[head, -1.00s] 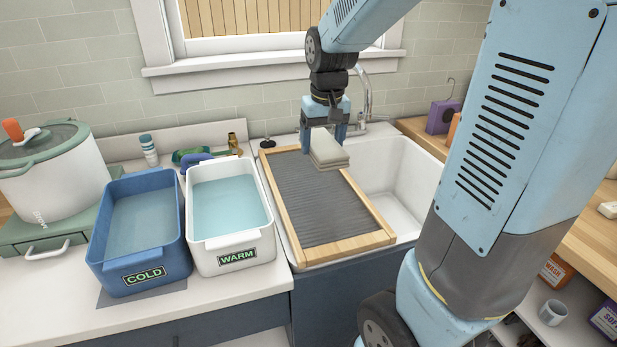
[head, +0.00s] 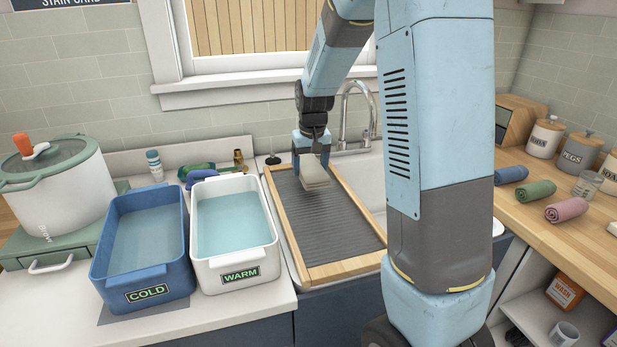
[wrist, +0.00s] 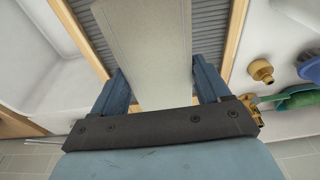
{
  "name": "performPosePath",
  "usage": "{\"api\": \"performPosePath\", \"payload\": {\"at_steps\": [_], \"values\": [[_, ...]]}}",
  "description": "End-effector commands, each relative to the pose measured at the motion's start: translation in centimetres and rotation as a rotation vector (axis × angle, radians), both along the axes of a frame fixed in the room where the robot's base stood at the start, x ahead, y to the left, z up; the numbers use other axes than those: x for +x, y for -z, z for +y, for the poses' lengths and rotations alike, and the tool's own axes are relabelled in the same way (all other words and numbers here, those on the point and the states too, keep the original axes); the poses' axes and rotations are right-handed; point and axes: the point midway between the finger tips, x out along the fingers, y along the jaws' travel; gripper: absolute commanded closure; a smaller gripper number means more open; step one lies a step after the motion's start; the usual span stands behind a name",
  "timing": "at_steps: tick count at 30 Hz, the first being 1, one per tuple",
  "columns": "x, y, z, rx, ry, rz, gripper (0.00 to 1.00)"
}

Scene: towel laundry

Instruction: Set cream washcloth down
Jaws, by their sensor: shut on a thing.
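The cream washcloth (head: 314,174) is a folded flat pad. My gripper (head: 311,156) is shut on it, and the cloth hangs over the back part of the ridged grey board with a wooden frame (head: 325,232). In the wrist view the cloth (wrist: 150,48) sticks out between the two blue fingers of my gripper (wrist: 157,70), with the board's ridges (wrist: 82,45) behind it. I cannot tell whether the cloth touches the board.
The board lies across the sink (head: 372,172), by the faucet (head: 370,112). A white WARM tub (head: 238,262) and a blue COLD tub (head: 150,280) stand left. Rolled towels (head: 536,191) lie on the right counter. The board's front part is clear.

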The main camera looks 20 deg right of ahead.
Motion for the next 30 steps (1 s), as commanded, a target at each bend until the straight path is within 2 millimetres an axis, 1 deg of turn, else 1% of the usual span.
{"api": "performPosePath", "payload": {"at_steps": [1, 10, 15, 17, 28, 29, 30], "values": [[0.4, 0.5, 0.0, 0.000, 0.000, 0.001, 0.58], [1.4, 1.7, 0.0, 0.000, 0.000, 0.001, 0.58], [1.3, 4.1, 0.0, 0.000, 0.000, 0.003, 0.58], [1.3, 4.5, 0.0, 0.000, 0.000, 0.001, 0.58], [1.3, 4.9, 0.1, 0.000, -0.001, 0.000, 0.58], [1.3, 4.8, 0.1, 0.000, -0.001, 0.000, 0.21], [1.3, 4.8, 0.1, 0.000, -0.001, 0.000, 0.17]]}}
